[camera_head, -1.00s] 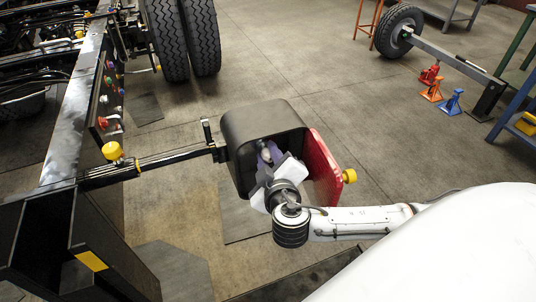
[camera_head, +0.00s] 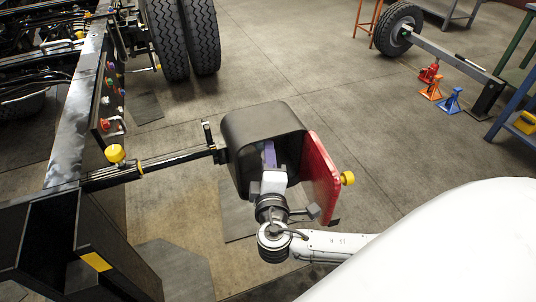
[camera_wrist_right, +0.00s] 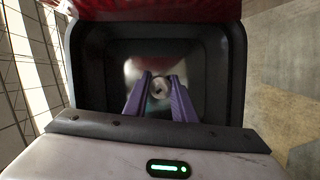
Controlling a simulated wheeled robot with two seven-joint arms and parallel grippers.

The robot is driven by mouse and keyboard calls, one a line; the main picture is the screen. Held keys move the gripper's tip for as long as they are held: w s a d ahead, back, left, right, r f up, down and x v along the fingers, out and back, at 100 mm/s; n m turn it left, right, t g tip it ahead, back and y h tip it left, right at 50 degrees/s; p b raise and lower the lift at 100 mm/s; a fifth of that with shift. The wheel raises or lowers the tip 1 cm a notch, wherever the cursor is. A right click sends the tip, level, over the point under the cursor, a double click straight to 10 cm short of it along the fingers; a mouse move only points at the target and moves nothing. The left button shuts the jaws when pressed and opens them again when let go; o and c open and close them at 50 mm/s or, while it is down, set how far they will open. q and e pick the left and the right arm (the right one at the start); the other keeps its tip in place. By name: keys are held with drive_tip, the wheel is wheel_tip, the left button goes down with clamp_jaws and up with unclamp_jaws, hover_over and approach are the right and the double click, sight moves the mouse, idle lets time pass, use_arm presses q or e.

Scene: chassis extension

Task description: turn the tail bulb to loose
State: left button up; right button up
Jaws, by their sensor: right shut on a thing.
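The tail lamp is a dark open housing (camera_head: 235,132) on the end of a bar, with its red lens cover (camera_head: 322,178) swung open on the right. In the right wrist view the tail bulb (camera_wrist_right: 160,88) is a small round pale end at the back of the housing (camera_wrist_right: 232,75). My right gripper (camera_head: 269,155) reaches into the housing from the front; its purple fingers also show in the wrist view (camera_wrist_right: 161,88), closed on both sides of the bulb. The bulb is hidden in the head view. My left gripper is not in view.
A black bar with a yellow knob (camera_head: 115,153) joins the housing to the chassis rail (camera_head: 70,130). Another yellow knob (camera_head: 347,178) is on the red cover. Jack stands (camera_head: 451,102) and a wheel (camera_head: 398,28) are far right. Floor between is clear.

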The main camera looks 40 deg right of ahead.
drive_tip(key=shift+a+n+t, duration=0.1)
drive_tip(key=shift+n+t, duration=0.4)
drive_tip(key=shift+n, duration=0.9)
drive_tip(key=shift+h, duration=0.3)
drive_tip(key=o, duration=1.1)
drive_tip(key=shift+c, duration=0.2)
drive_tip(key=shift+s, duration=0.1)
drive_tip(key=b+v, duration=0.1)
drive_tip(key=v, duration=0.9)
